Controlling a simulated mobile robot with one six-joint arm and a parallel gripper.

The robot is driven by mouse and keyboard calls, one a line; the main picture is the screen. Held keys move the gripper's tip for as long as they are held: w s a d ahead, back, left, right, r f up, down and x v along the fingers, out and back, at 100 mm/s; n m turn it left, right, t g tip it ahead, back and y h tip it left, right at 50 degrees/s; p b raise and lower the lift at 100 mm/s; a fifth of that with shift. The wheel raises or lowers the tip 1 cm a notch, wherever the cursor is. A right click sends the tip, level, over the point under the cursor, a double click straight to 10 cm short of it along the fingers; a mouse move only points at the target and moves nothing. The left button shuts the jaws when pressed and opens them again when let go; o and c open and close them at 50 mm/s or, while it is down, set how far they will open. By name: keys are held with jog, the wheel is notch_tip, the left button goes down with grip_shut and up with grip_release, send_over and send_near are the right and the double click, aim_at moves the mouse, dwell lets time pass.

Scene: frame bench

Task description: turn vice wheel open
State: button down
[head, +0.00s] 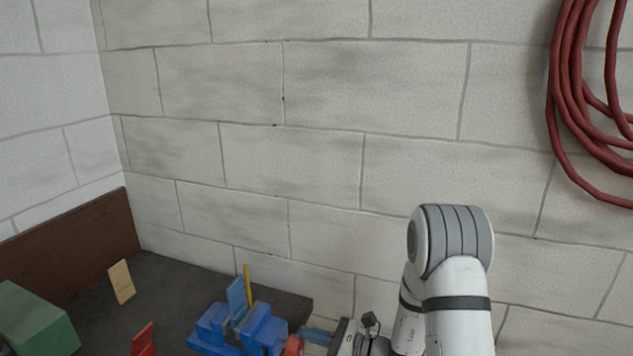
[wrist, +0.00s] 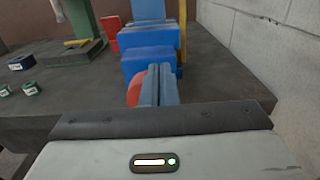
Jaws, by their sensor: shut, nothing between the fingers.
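The blue vice (head: 238,328) stands on the dark bench at the bottom of the head view, and it fills the upper middle of the wrist view (wrist: 150,62). Its red wheel (head: 293,346) is on the side of the vice facing my gripper. In the wrist view only the left part of the red wheel (wrist: 133,90) shows; my fingers hide the rest. My gripper (wrist: 160,70) is shut with its blue-grey fingers together and nothing between them. It is right at the wheel; I cannot tell whether it touches. In the head view the gripper (head: 317,336) comes from the right.
A yellow rod (head: 246,278) stands beside the vice. A green block (head: 35,320), a tan piece (head: 121,281) and a red object (head: 143,340) are to its left. Small dark boxes (wrist: 21,62) lie at left in the wrist view. A block wall (wrist: 250,60) rises close on the right.

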jog(key=shift+s+a+f+b, duration=0.1)
jog(key=shift+s+f+b, duration=0.1)
jog(key=shift+f+b, duration=0.1)
dwell(0.6)
jog(key=shift+s+a, duration=0.1)
jog(key=shift+s, duration=0.2)
jog(key=shift+s+a+b, duration=0.2)
jog(key=shift+s+b, duration=0.5)
jog(key=shift+s, duration=0.1)
jog(key=shift+s+a+f+b, duration=0.15)
jog(key=shift+s+b, duration=0.15)
jog(key=shift+b, duration=0.1)
jog(key=shift+s, duration=0.1)
jog(key=shift+s+r, duration=0.1)
jog(key=shift+r, duration=0.1)
